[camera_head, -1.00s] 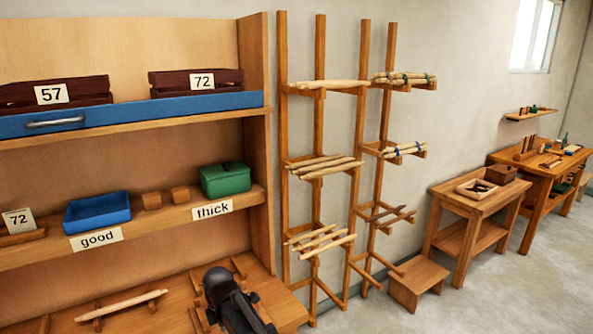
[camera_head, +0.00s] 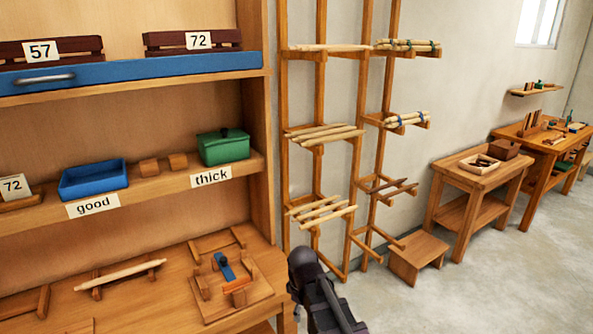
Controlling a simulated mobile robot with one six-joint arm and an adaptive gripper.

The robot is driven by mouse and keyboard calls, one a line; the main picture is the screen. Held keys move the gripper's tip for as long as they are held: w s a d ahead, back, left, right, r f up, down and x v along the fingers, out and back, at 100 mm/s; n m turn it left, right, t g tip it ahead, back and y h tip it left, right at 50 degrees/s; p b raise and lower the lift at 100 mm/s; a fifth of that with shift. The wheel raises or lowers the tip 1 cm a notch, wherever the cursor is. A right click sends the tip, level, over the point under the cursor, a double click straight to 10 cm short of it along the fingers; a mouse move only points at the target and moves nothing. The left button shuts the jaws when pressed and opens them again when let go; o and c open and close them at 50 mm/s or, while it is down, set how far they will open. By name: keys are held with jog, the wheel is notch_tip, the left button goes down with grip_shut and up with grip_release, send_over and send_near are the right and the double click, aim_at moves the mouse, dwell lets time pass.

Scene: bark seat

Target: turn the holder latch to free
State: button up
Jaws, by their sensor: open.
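The holder (camera_head: 262,291) is a wooden board with several small upright blocks on the lower bench, left of my arm. A blue latch (camera_head: 225,267) lies slanted on it, with a dark spot near its upper end. An orange piece (camera_head: 238,284) sits just below and right of the latch. My dark gripper (camera_head: 297,290) is to the right of the holder, past the bench's right end, apart from the latch. Its fingers are mostly hidden by my own arm, and I see nothing held.
A pale stick (camera_head: 120,275) rests on wooden supports on the bench, left of the holder. Above are a blue tray (camera_head: 93,181) and a green lidded box (camera_head: 223,147). A stick rack (camera_head: 323,182) stands behind my arm, with a low stool (camera_head: 418,251) to its right.

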jog(key=s+d+f+m+b, duration=0.2)
jog(key=s+d+m, duration=0.1)
jog(key=d+m, duration=0.2)
jog(key=s+d+f+m+b, duration=0.2)
jog(key=d+m, duration=0.4)
jog(key=d, duration=0.4)
jog(key=shift+s+d+f, duration=0.25)
jog(key=shift+s+f, duration=0.1)
jog(key=shift+s, duration=0.1)
